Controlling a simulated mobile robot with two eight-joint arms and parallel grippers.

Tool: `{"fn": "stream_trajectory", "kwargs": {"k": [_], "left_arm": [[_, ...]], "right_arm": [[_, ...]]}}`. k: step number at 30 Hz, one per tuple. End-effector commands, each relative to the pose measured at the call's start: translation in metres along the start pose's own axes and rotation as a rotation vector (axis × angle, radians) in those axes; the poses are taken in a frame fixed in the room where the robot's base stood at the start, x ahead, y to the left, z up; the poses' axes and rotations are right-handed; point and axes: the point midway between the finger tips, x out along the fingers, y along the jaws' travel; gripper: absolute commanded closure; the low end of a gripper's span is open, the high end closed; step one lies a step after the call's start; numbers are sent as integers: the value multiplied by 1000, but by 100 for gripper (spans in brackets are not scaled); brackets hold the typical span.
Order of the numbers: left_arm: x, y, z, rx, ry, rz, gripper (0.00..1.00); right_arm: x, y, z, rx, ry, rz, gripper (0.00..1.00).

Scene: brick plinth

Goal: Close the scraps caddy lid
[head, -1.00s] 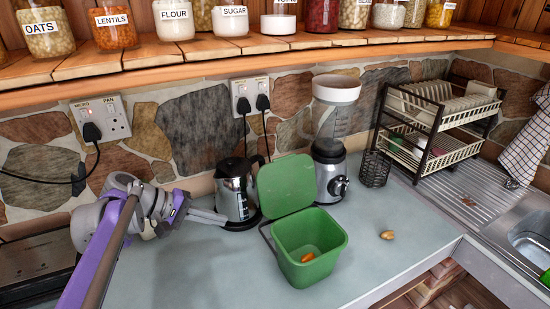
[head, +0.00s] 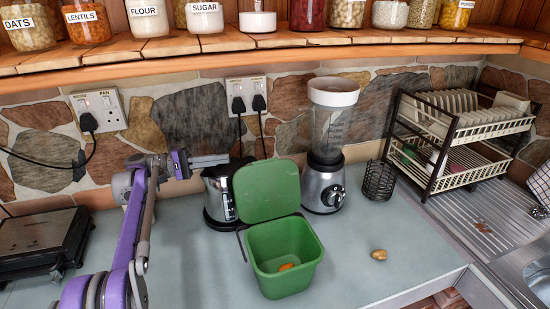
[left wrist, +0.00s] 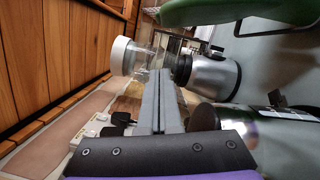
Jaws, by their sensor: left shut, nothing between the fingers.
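The green scraps caddy (head: 285,262) stands on the grey worktop with its lid (head: 266,190) open, upright at the back of the rim. An orange scrap (head: 287,267) lies inside. My left gripper (head: 222,159) is shut and empty, raised above the kettle, to the left of the lid and apart from it. In the left wrist view the shut fingers (left wrist: 161,88) point ahead, and the lid's green edge (left wrist: 235,12) shows at the top right. My right gripper is not in view.
A steel kettle (head: 217,200) stands left of the caddy, close below my left gripper. A blender (head: 325,150) stands behind the lid, with a wire holder (head: 379,181) and dish rack (head: 455,140) further right. A shelf of jars (head: 270,47) overhangs the back.

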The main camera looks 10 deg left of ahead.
Motion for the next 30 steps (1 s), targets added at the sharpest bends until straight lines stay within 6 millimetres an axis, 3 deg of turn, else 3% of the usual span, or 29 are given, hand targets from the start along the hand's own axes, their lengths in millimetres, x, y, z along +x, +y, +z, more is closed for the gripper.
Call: {"fn": "stream_trajectory", "kwargs": {"k": [4,8,20,30], "left_arm": [[2,1,0,1,-3,6,100],[17,1,0,1,-5,5,100],[102,2,1,1,-6,4,100],[108,1,35,1,-2,4,100]], "right_arm": [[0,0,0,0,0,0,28],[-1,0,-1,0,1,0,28],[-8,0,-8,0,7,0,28],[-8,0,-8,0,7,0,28]]}}
